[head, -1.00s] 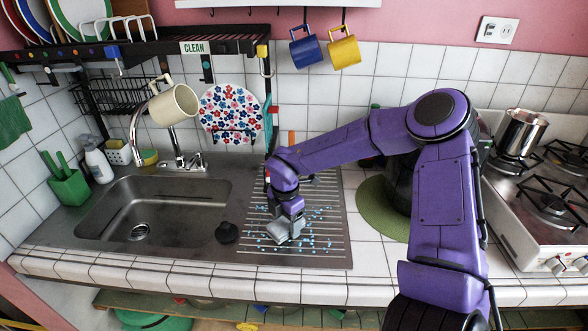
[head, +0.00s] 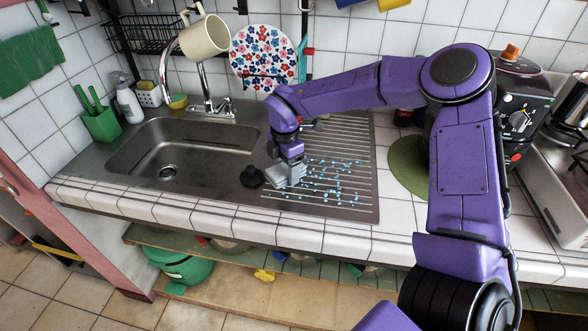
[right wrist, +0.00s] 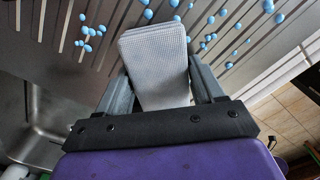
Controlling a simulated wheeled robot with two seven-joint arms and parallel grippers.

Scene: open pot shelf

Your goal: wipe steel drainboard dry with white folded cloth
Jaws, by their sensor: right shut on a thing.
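The steel drainboard (head: 358,150) with raised ribs lies right of the sink. Many blue water drops (head: 335,180) sit on it, mostly right of the cloth; they also show in the right wrist view (right wrist: 268,6). My right gripper (head: 290,166) is shut on the white folded cloth (head: 286,176), low over the board's left part. In the right wrist view the cloth (right wrist: 155,60) sticks out between the fingers, with drops on both sides. I cannot tell whether it presses on the ribs. My left gripper is not in view.
A black sink stopper (head: 251,177) sits just left of the cloth. The steel sink basin (head: 165,145) is further left, under the faucet (head: 208,75) with a cream mug (head: 204,36) on it. A green round mat (head: 408,165) lies to the right, near a dark appliance (head: 522,110).

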